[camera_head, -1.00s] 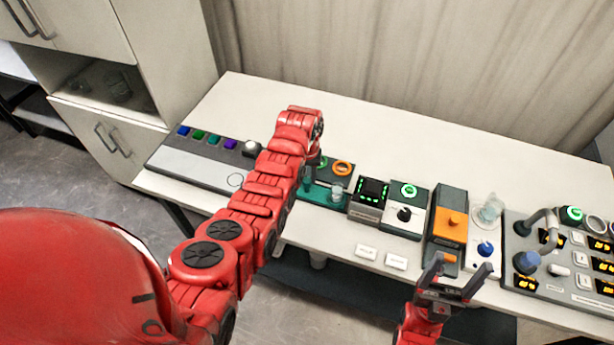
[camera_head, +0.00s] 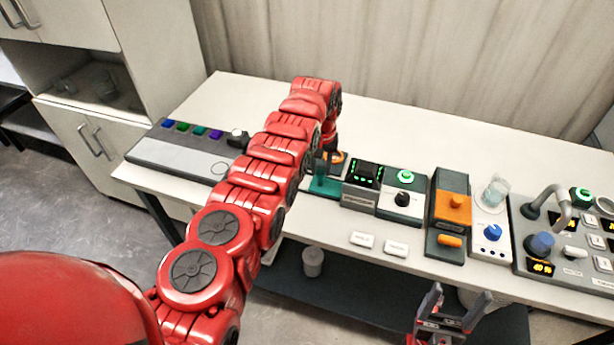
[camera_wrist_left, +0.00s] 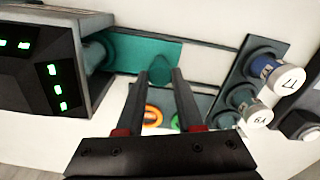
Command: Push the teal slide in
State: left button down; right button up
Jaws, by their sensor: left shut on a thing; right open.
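The teal slide (camera_head: 322,188) is a flat teal strip with an upright knob, on the bench left of the black box with green lights. In the left wrist view the teal strip (camera_wrist_left: 130,50) lies flat, and its knob (camera_wrist_left: 160,68) is between my left fingertips. My left gripper (camera_wrist_left: 164,76) is shut on this knob. In the head view my left arm covers part of the slide's unit. My right gripper (camera_head: 462,296) is open and empty, in front of the bench's front edge.
A black box with green lights (camera_head: 362,183) stands close right of the slide. Farther right are an orange-knobbed unit (camera_head: 452,205), a blue-knobbed unit (camera_head: 490,228) and a grey panel (camera_head: 530,240). A grey panel (camera_head: 180,155) lies left. The back of the bench is clear.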

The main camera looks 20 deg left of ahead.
aim_at(330, 186)
pick_arm(q)
jog(key=shift+w+d, duration=0.15)
jog(key=shift+d, duration=0.85)
jog(key=shift+d+b, duration=0.35)
jog(key=shift+d, duration=0.1)
jog(key=c, duration=0.8)
grip_release()
jog(key=shift+c, duration=0.2)
jog(key=o, duration=0.3)
jog(key=shift+d, duration=0.1)
jog(key=shift+r, duration=0.1)
